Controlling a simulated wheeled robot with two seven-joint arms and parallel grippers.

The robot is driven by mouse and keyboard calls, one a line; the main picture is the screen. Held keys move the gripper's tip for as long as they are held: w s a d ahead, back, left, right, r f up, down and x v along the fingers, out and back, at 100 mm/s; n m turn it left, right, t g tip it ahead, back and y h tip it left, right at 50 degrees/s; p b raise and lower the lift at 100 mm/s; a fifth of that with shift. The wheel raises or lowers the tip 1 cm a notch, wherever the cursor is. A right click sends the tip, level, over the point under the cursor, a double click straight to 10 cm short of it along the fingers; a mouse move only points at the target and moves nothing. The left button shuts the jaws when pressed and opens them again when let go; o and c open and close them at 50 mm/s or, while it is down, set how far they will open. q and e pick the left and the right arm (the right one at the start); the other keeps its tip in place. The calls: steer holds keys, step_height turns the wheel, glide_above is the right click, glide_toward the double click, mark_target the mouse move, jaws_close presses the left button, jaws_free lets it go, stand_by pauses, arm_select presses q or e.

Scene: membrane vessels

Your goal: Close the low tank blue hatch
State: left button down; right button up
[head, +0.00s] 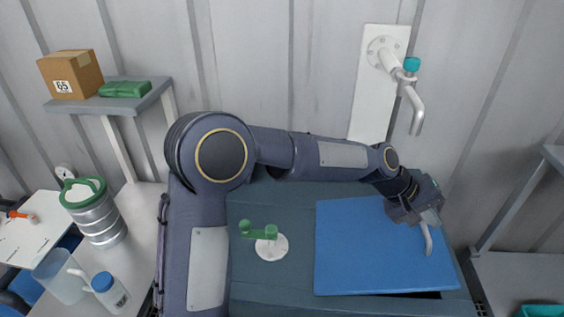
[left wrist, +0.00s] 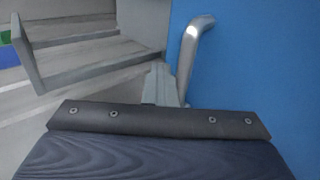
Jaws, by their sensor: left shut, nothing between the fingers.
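The blue hatch (head: 365,245) lies over the right part of the dark low tank (head: 290,295). A dark gap shows under its front right edge, so it looks slightly raised there. Its bent metal handle (head: 428,241) stands near the right side, and the handle also shows in the left wrist view (left wrist: 192,50). My left gripper (head: 430,214) reaches across the tank and is shut and empty at the handle's far end. In the left wrist view the closed fingers (left wrist: 160,85) are just left of the handle's base; contact is unclear. My right gripper is out of view.
A green valve handle (head: 260,232) rises from the tank left of the hatch. A wall tap (head: 405,85) hangs behind. A steel canister (head: 100,220), jug (head: 60,278) and bottle (head: 108,290) stand at left. A grey shelf unit (head: 515,200) stands at right.

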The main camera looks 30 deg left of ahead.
mark_target(431, 231)
arm_select(q)
steer(key=shift+w+d+f+b, duration=0.1)
steer(key=shift+d+f+b, duration=0.15)
steer(key=shift+f, duration=0.4)
steer(key=shift+w+d+f+b, duration=0.2)
steer(key=shift+f+b, duration=0.1)
steer(key=shift+f, duration=0.4)
steer(key=shift+w+d+f+b, duration=0.1)
steer(key=shift+d+f+b, duration=0.15)
steer(key=shift+f, duration=0.4)
steer(key=shift+s, duration=0.1)
